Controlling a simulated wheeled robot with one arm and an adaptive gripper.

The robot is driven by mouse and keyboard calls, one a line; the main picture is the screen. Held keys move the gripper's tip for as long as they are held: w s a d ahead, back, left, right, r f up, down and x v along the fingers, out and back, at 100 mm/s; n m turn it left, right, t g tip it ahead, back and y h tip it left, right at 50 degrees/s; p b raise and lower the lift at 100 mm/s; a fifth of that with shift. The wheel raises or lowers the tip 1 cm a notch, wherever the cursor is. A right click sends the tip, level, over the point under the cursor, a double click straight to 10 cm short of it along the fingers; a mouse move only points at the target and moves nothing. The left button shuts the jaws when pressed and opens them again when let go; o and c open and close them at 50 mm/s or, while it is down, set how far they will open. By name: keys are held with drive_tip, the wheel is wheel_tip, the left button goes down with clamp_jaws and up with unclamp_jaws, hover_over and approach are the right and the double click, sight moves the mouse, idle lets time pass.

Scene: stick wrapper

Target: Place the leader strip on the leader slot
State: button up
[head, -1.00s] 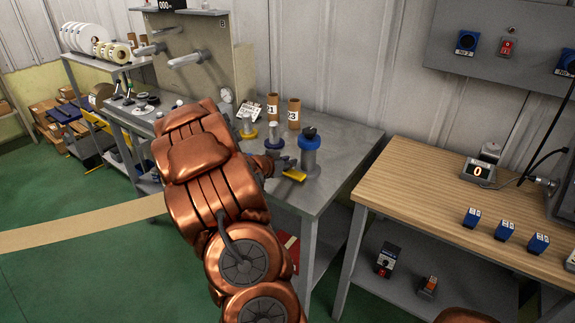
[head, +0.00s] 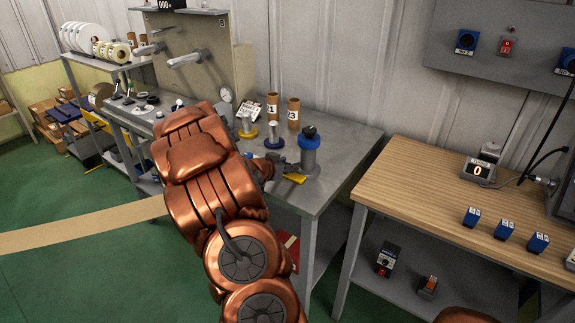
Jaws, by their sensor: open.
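My copper arm reaches across the middle of the head view to the grey workbench (head: 345,143). My gripper (head: 281,167) is small and dark at the bench's front edge. It is open, its fingers partly hidden by my arm. A small yellow piece (head: 295,179) lies at the bench edge, right beside the fingers; I cannot tell whether they touch. I cannot tell whether this piece is the leader strip. A long tan band (head: 85,226) crosses the left side and passes behind my arm. I cannot make out a leader slot.
Metal posts on blue (head: 273,143) and yellow (head: 248,133) bases and brown tubes (head: 293,112) stand behind. A wooden table (head: 440,185) is at right. Open green floor lies left.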

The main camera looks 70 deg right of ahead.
drive_tip(key=shift+r, duration=0.15)
drive_tip(key=shift+w+a+r, duration=0.1)
drive_tip(key=shift+a, duration=0.1)
drive_tip(key=v, duration=1.1)
drive_tip(key=shift+w+a+r, duration=0.1)
drive_tip(key=shift+a+r, duration=0.05)
drive_tip(key=shift+a, duration=0.2)
